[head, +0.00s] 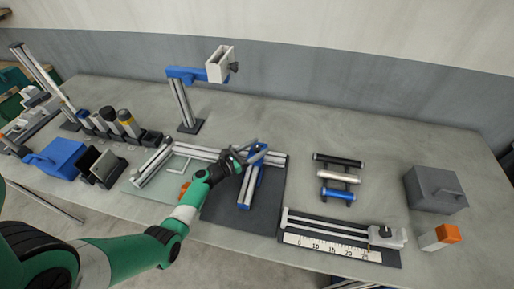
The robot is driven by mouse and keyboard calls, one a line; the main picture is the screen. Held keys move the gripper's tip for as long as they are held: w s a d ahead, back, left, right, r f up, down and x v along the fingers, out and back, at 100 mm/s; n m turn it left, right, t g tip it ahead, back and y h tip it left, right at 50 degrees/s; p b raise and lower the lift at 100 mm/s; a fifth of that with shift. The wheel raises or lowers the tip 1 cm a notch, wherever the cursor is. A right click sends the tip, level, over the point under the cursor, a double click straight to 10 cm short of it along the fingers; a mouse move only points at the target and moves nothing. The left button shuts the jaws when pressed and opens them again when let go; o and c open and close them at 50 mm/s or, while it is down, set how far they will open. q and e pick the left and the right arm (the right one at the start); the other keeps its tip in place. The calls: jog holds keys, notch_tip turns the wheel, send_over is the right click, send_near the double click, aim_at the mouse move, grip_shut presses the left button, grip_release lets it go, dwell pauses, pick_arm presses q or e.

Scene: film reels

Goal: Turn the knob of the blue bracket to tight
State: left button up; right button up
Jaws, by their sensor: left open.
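A blue bracket (258,178) sits on a metal profile lying on the dark mat, near the corner of a profile frame. My left gripper (260,151) is at the bracket's upper end, with its fingers open and pointing right over it. The knob of this bracket cannot be made out; the gripper covers that part. Whether the fingers touch the bracket is unclear. Another blue part (186,73) is an arm on an upright post behind, carrying a pale block (219,64) with a dark knob (234,66). My right gripper is not in view.
A rack with black, silver and blue cylinders (338,176) stands right of the mat. A ruled slide fixture (340,240) lies at the front right. A grey box (435,189) and an orange-topped block (440,237) are further right. A blue box (58,157) is at left.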

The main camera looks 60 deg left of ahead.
pick_arm(q)
jog(key=shift+s, duration=0.1)
jog(key=shift+s, duration=0.35)
jog(key=p+v, duration=0.3)
jog(key=v, duration=0.7)
jog(key=shift+s+d, duration=0.2)
jog(key=shift+s, duration=0.15)
